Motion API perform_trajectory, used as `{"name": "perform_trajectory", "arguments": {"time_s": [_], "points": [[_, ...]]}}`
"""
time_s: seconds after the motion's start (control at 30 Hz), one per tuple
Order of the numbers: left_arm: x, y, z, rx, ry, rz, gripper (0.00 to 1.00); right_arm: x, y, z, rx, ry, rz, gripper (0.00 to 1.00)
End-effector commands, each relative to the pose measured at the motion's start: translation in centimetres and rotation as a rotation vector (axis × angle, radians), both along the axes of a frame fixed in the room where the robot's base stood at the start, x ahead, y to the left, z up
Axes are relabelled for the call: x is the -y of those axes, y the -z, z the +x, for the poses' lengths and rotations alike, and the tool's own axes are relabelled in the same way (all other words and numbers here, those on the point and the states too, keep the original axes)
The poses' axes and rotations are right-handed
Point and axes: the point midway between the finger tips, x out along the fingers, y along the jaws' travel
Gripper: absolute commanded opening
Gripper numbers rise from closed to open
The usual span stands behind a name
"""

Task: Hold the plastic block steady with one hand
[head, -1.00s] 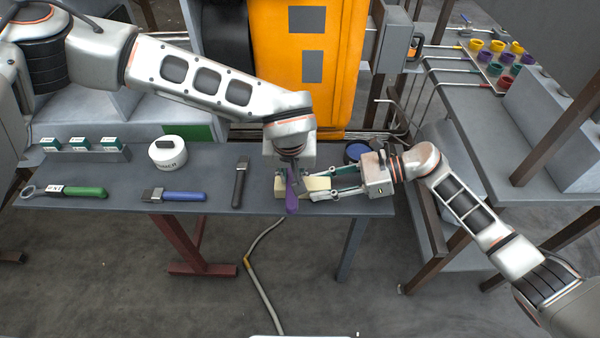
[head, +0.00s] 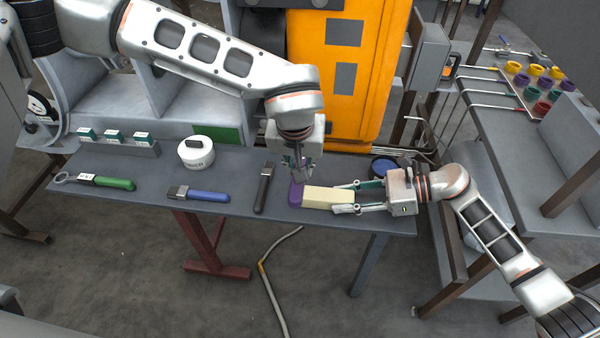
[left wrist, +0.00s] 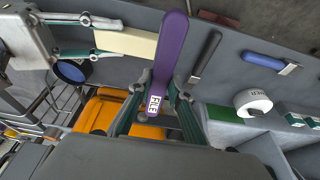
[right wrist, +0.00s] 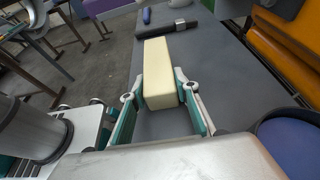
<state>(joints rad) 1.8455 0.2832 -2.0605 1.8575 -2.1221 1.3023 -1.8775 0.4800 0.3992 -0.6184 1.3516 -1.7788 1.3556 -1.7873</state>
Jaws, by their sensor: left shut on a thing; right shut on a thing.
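The cream plastic block (head: 328,199) lies level over the dark table near its right end. My right gripper (head: 351,198) is shut on the block's right end, with its fingers along both sides. The right wrist view shows the block (right wrist: 164,70) between the fingertips (right wrist: 160,90). My left gripper (head: 298,165) is shut on a purple tool (head: 295,194) labelled FILE, by the block's left end. The left wrist view shows the file (left wrist: 169,45) between the left fingers (left wrist: 160,88), beside the block (left wrist: 125,43). I cannot tell whether file and block touch.
A black-handled tool (head: 264,187), a blue-handled tool (head: 205,196), a green-handled tool (head: 113,183) and a white round container (head: 196,152) are on the table (head: 235,190). A blue-topped round container (head: 382,166) stands behind the right gripper. An orange cabinet (head: 365,90) stands behind.

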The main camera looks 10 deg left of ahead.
Motion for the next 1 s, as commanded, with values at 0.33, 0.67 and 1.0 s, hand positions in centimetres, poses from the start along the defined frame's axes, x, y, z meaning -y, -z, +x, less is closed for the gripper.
{"name": "perform_trajectory", "arguments": {"time_s": [0.33, 0.67, 1.0], "points": [[0.1, -2.5, 0.0, 0.002, 0.002, -0.002, 0.0, 0.0, 0.0, 0.0, 0.0, 0.0, -0.001, 0.04], [0.1, -2.4, 0.0, 0.001, 0.001, -0.001, 0.0, 0.0, 0.0, 0.0, 0.0, 0.0, -0.001, 0.04], [0.1, -2.4, 0.0, 0.001, 0.001, -0.001, 0.0, 0.0, 0.0, 0.0, 0.0, 0.0, 0.0, 0.5]]}}
